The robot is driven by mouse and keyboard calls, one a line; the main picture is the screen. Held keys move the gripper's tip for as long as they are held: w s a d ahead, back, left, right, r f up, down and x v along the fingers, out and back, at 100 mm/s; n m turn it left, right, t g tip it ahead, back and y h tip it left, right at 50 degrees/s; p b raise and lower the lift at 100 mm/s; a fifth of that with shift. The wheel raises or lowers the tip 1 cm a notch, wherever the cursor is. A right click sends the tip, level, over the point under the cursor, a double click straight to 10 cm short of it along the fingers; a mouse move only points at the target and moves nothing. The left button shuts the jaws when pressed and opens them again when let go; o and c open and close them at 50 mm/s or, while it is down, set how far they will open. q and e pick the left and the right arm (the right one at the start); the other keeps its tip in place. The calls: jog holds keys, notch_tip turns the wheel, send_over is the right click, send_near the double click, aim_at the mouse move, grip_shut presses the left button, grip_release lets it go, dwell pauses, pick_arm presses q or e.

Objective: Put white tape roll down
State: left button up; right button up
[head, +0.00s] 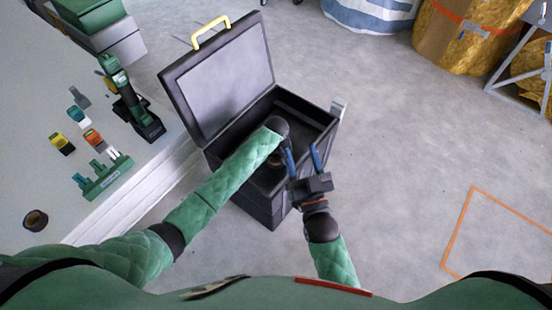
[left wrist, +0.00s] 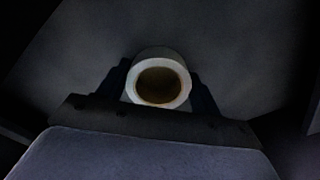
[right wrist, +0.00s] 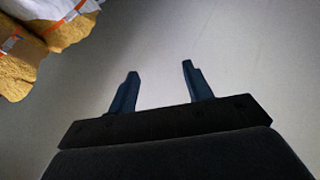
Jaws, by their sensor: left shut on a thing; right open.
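The white tape roll (left wrist: 158,56) shows in the left wrist view, with a brown inner core facing the camera. My left gripper (left wrist: 160,84) is shut on it, one dark finger on each side. In the head view my left arm reaches down into the open black toolbox (head: 247,205), and its wrist hides most of the gripper and roll. I cannot tell whether the roll touches the box floor. My right gripper (head: 304,160) is open and empty, above the toolbox's right side; its spread fingers also show in the right wrist view (right wrist: 160,85).
The toolbox lid (head: 225,82) stands open at the back left. A pale worktable (head: 30,150) at left carries a green drill (head: 120,90), several small coloured items and a dark tape roll (head: 36,220). Bare floor lies to the right, with wrapped yellow bales (head: 450,40) farther back.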

pick_arm(q)
jog(key=o, duration=1)
pick_arm(e)
jog(key=shift+f, duration=0.4)
jog(key=shift+r, duration=0.1)
